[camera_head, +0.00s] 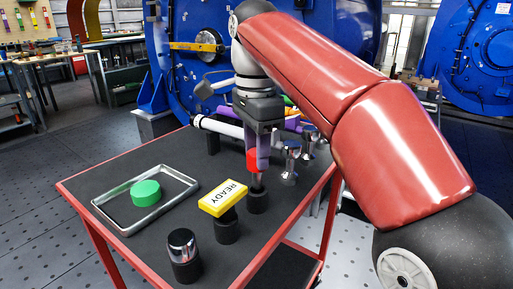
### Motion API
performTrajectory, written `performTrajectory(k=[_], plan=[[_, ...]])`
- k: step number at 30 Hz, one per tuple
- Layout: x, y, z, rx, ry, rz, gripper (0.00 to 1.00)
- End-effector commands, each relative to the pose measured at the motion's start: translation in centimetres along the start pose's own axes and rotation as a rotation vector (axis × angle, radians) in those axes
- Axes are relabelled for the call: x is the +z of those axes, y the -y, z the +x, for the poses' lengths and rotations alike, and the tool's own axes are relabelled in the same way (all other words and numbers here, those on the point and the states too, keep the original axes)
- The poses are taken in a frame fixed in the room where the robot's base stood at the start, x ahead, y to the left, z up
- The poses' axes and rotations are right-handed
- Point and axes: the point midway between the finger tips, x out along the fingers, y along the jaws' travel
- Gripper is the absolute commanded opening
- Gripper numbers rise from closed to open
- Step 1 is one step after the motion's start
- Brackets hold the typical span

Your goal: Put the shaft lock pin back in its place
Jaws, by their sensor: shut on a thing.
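My gripper (263,160) points down over the back right part of the red-framed cart. It is shut on a red-headed piece (252,160), which looks like the shaft lock pin. The red head shows beside the purple fingers, and part of it is hidden by them. A thin lower part goes down toward a black round holder (257,203) right below. I cannot tell whether its tip is inside the holder.
The cart top (110,180) holds a metal tray (128,226) with a green disc (145,193), a yellow READY sign (223,197) on a black stand, a chrome-topped black cylinder (184,257) and chrome-and-blue pieces (290,160). A large blue motor (180,80) with a yellow bar (195,47) stands behind.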

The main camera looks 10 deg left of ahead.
Motion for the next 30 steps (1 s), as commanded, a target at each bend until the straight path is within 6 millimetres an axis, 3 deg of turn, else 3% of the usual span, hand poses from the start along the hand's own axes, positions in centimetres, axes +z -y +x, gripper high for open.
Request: performTrajectory(k=[30], plan=[[0.0, 0.0, 2.5, -0.001, 0.0, 0.0, 0.0]])
